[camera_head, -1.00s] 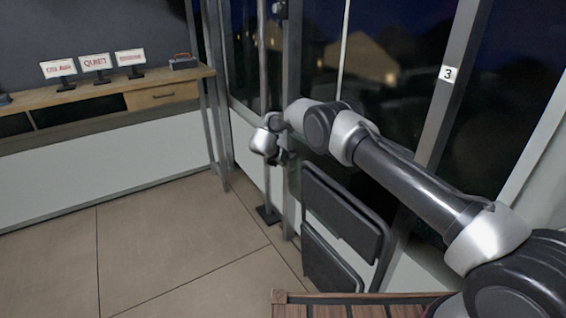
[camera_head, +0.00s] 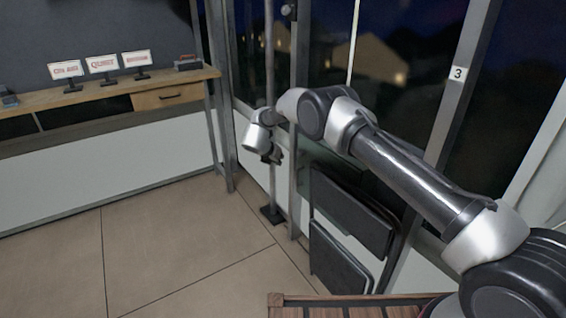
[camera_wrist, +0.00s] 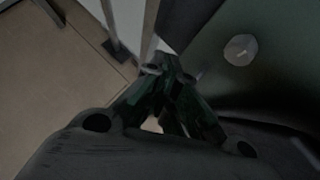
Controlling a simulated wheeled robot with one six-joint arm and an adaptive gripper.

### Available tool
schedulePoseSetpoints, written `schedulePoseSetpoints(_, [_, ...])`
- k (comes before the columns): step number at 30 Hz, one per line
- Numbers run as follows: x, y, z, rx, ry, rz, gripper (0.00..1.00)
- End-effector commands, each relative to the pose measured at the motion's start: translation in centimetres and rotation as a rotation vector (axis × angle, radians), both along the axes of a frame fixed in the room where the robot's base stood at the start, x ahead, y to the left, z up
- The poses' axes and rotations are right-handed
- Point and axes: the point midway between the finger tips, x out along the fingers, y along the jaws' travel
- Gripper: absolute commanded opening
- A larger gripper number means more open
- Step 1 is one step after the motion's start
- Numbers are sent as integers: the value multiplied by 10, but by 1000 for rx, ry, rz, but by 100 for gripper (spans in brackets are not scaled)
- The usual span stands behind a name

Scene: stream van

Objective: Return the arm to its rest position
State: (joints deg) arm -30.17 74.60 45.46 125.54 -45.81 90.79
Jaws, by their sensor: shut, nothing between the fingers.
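My arm reaches from the lower right of the head view toward the middle, with its wrist bent down. My gripper (camera_head: 272,157) hangs at the arm's far end, in front of the metal pole by the windows. In the wrist view, the fingers of my gripper (camera_wrist: 166,72) come together, shut, with nothing held. They point toward the floor and a dark panel. In the head view the fingertips are small and partly dark against the background.
A folded dark seat (camera_head: 350,222) stands below and right of my gripper. The pole's base (camera_head: 271,215) is on the tiled floor (camera_head: 160,250). A wooden counter (camera_head: 60,108) with an ON AIR sign (camera_head: 66,70) and a QUIET sign (camera_head: 102,64) runs at the left. Open floor lies left.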

Motion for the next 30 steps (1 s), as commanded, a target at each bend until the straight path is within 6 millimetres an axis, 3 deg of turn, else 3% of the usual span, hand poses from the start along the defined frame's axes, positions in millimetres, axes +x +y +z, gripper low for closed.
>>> schedulePoseSetpoints(9, [-19, 28, 33, 1, 1, 1, 0])
schedulePoseSetpoints(16, [-19, 43, 39, -43, 19, 110, 0])
schedulePoseSetpoints(18, [-6, 56, 43, -103, -5, 270, 0])
schedulePoseSetpoints(20, [-1, 63, 34, -200, -14, 457, 0])
schedulePoseSetpoints(22, [-7, 70, 13, -336, -8, 702, 0])
schedulePoseSetpoints(24, [-16, 79, 10, -465, -16, 945, 0])
schedulePoseSetpoints(26, [-26, 85, 19, -568, -34, 1144, 0])
schedulePoseSetpoints(30, [-59, 80, 56, -805, -84, 1597, 0])
